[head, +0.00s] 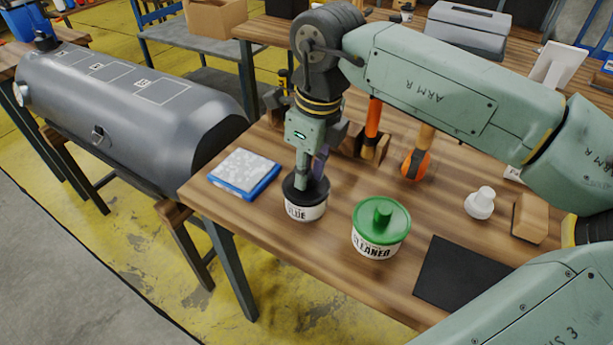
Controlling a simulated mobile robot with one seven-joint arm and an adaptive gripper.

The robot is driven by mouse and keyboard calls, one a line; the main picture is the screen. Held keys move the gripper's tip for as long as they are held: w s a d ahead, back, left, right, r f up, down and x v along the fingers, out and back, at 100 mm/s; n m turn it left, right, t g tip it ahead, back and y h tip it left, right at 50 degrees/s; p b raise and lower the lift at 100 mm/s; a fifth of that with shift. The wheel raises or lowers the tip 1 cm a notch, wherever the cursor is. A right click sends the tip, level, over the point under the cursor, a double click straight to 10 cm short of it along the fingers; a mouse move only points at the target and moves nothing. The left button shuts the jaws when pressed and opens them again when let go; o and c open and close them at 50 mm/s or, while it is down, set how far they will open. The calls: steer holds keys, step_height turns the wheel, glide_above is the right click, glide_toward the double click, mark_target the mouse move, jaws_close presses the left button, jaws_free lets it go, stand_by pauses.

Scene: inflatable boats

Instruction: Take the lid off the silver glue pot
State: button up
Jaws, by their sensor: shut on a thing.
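The glue pot (305,212) stands on the wooden workbench, left of centre in the head view. Its side is pale with dark lettering that reads as "GLUE". A dark round lid (292,194) covers its top and appears seated on the rim. My gripper (311,182) points down from above and is shut on the lid at its middle. The fingers hide the part of the lid that they hold. Any gap between lid and pot is too small to tell.
A cleaner pot (378,243) with a green knobbed lid (382,219) stands close on the right. A blue-edged pad (244,172) lies to the left. A black mat (460,270), a white knobbed object (480,203) and a wooden block (530,218) are further right.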

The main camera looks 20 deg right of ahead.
steer(key=shift+r, duration=0.6)
step_height(320, 180, up, 2)
steer(key=shift+b, duration=0.6)
steer(key=s+d+r+b, duration=0.1)
steer(key=s+d+b, duration=0.1)
steer(key=s, duration=1.4)
steer(key=shift+r+b, duration=0.4)
steer(key=shift+b, duration=0.4)
steer(key=shift+w+d, duration=0.1)
